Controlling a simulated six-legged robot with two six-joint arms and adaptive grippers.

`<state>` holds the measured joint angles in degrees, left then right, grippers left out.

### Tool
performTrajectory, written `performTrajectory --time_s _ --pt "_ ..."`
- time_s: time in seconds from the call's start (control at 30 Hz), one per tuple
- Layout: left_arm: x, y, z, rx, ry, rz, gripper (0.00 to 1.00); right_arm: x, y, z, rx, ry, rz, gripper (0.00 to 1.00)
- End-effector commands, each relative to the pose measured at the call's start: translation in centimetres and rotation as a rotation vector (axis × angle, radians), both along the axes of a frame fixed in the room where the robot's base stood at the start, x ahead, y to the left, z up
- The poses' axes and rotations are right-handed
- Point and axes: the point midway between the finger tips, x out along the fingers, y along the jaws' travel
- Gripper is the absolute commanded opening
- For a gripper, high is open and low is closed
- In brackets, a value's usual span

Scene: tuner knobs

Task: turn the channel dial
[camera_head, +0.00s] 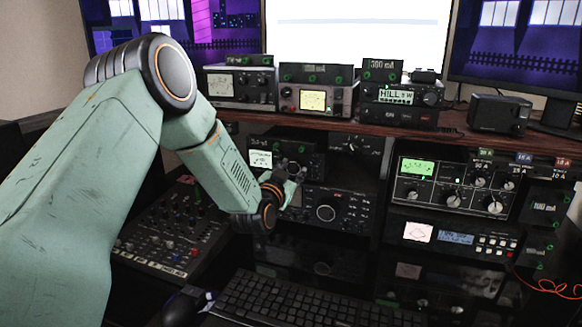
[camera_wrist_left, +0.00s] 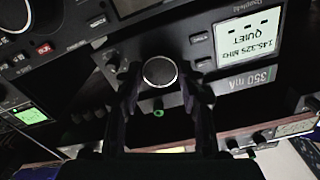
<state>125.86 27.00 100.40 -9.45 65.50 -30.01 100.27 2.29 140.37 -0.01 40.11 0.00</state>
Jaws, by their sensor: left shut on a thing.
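The channel dial (camera_wrist_left: 160,72) is a round dark knob with a pale rim on the front of a black radio (camera_wrist_left: 150,40). My left gripper (camera_wrist_left: 160,88) has its two fingers on either side of the dial and is shut on it. In the head view my left gripper (camera_head: 292,178) reaches the same radio (camera_head: 306,161) under the shelf and hides the dial. The radio's lit display (camera_wrist_left: 251,38) reads "145.325 MHz" and "QUIET" upside down. It also shows in the head view (camera_head: 260,158). My right gripper is not in view.
Another radio with a large knob (camera_head: 326,212) sits just below. A wooden shelf (camera_head: 345,124) carrying several instruments runs above the gripper. A mixer (camera_head: 168,232) and a keyboard (camera_head: 285,300) lie below. More instruments (camera_head: 455,185) stand at the right.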

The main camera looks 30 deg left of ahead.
Motion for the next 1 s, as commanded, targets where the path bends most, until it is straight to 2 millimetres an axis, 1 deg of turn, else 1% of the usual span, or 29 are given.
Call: performTrajectory --time_s 0.47,0.5,0.73,1.0 --pt "0.01 0.0 -0.02 0.012 0.003 0.0 0.07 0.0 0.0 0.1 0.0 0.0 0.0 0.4" --pt "0.01 0.0 -0.02 0.012 0.003 0.0 0.41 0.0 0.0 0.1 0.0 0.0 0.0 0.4" --pt "0.01 0.01 -0.01 0.012 0.003 0.0 0.61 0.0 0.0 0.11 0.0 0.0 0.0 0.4" --pt "0.0 0.0 0.0 0.011 0.003 0.0 0.62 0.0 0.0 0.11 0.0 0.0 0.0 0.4"
